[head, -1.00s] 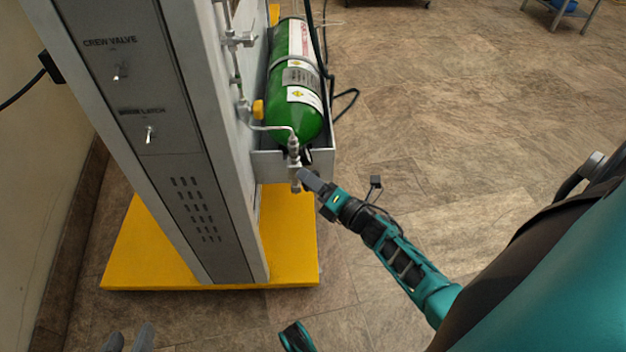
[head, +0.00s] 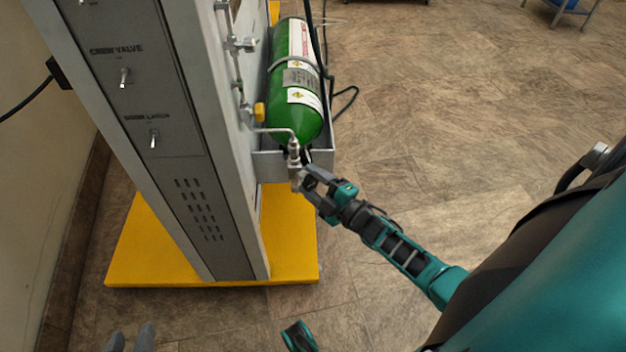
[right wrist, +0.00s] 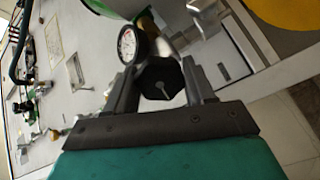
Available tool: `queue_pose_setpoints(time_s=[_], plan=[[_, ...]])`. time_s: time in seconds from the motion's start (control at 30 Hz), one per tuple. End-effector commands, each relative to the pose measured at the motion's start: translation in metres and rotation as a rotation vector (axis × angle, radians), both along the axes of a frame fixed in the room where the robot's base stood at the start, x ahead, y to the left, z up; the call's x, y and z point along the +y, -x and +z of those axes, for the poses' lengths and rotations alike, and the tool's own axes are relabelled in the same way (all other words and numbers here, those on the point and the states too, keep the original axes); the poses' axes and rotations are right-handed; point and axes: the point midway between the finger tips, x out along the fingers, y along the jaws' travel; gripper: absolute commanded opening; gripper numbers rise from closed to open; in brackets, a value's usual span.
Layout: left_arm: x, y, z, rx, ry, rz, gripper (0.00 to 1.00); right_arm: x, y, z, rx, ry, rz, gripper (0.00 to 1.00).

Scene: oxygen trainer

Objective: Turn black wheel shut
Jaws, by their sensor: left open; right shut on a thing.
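The black wheel (right wrist: 161,78) shows in the right wrist view as a dark, many-sided knob with a light slot or pin at its middle. My right gripper (right wrist: 160,88) has one finger on each side of it and is shut on it. In the head view my right gripper (head: 309,180) is at the metal valve fitting (head: 295,172) below the green cylinder (head: 297,115), and the wheel is hidden there. A round white gauge (right wrist: 127,45) sits beside the wheel. My left gripper (head: 130,340) is open and empty at the bottom left of the head view.
The grey cabinet (head: 185,170) with toggle switches stands on a yellow base (head: 290,262), left of my right arm. A thin metal pipe runs from the cabinet to the fitting. A black hose hangs beside the cylinder.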

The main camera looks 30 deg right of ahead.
Motion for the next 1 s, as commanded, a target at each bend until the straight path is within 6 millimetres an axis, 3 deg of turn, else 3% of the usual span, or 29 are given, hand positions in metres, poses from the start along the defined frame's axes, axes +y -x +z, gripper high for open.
queue_pose_setpoints(time_s=[1.0], plan=[[0.0042, 0.0016, 0.0061, -0.001, -0.009, 0.006, 0.43, -0.0042, -0.0007, -0.0006, 0.176, -0.944, -0.008, 0.23]])
